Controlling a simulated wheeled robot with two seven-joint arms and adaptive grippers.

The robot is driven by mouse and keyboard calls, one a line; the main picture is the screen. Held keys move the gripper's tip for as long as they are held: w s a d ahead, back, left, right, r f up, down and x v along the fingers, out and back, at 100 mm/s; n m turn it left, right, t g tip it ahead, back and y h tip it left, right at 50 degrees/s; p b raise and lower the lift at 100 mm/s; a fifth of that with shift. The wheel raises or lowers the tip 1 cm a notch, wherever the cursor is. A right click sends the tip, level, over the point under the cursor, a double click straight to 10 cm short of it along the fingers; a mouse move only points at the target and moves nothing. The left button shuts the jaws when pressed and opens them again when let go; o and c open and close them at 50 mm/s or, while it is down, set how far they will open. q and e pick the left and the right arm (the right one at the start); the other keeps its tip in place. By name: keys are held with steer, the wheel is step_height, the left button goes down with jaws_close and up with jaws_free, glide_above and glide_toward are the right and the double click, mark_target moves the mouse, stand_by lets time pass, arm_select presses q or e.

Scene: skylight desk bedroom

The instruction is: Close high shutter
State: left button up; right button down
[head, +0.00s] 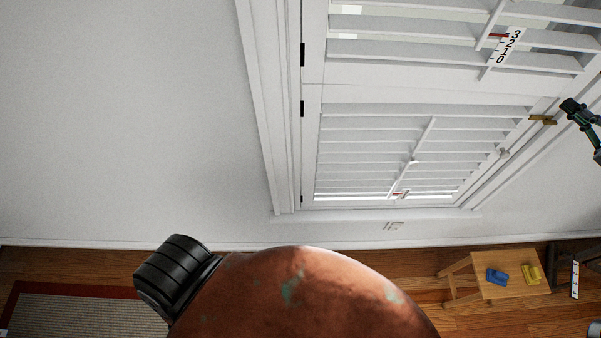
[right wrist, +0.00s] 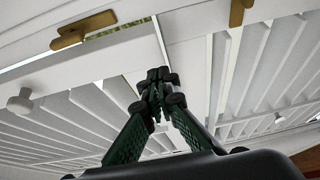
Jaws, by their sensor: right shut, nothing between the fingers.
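The high shutter (head: 400,70) is the upper white louvred panel, at the top of the head view. Gaps show between its slats. Its slanted tilt rod (head: 489,28) stands beside a white scale (head: 508,46) numbered 0 to 3, with a red pointer near the upper numbers. My right gripper (head: 569,106) is at the right edge, right of the panels, near a brass latch (head: 542,120). In the right wrist view its fingertips (right wrist: 157,82) are together and empty, in front of white louvres. I cannot tell if they touch anything. My left gripper is not in view.
A lower louvred shutter (head: 370,150) has its own tilt rod and a white knob (head: 503,153). Brass latches (right wrist: 83,30) also show in the right wrist view. A wooden stool (head: 470,262) holds a blue object (head: 497,276) and a yellow object (head: 531,274). A rug (head: 80,315) lies left.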

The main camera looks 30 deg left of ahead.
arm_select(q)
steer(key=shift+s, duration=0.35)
arm_select(e)
steer(key=shift+s+d, duration=0.3)
steer(key=shift+d, duration=0.1)
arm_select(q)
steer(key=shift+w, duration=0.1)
